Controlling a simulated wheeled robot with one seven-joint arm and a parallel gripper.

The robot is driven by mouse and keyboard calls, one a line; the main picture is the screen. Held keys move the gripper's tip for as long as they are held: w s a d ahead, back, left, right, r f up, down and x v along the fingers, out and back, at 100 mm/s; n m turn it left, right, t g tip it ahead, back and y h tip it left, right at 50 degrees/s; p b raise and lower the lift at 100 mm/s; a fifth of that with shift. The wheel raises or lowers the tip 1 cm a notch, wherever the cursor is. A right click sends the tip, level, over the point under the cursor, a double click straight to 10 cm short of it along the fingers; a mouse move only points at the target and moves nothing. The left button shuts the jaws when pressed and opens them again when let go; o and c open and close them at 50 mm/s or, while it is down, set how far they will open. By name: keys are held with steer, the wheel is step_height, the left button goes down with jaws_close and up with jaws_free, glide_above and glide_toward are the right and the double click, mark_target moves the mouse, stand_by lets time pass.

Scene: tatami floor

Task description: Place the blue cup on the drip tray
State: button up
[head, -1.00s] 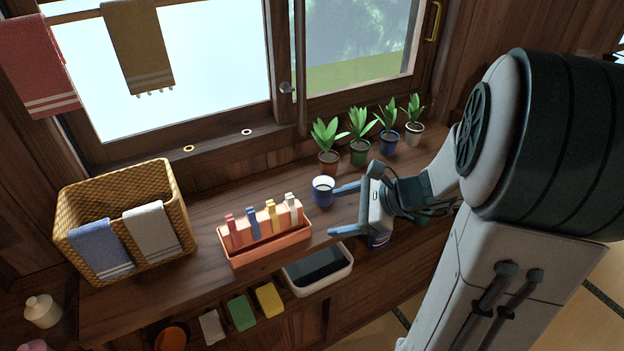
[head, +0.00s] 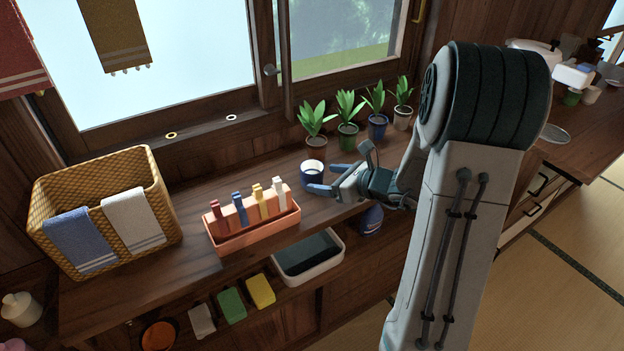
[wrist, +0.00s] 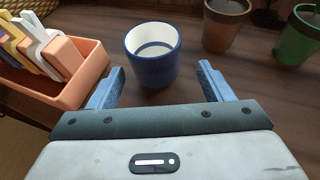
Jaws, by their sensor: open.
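The blue cup (head: 312,176), with a pale inside, stands upright on the wooden counter beneath the window. In the wrist view the cup (wrist: 152,66) is just ahead of my gripper (wrist: 161,76), with its near side between the tips of the two blue fingers. My gripper (head: 322,179) is open and low beside the cup, on its right in the head view, and is not shut on it. I cannot surely identify the drip tray; a flat pale round piece (head: 555,134) lies on the right-hand counter.
An orange rack (head: 252,232) with coloured pegs stands left of the cup, and a wicker basket (head: 150,178) farther left. Several potted plants (head: 347,128) line the window side behind the cup. A white basin (head: 335,262) sits below the counter's front edge.

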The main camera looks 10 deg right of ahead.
mark_target(321, 178)
steer(key=x, duration=0.5)
steer(key=shift+s+a, duration=0.15)
steer(key=shift+a, duration=0.15)
steer(key=c, duration=1.1)
steer(key=shift+c, duration=0.3)
steer(key=shift+r, duration=0.15)
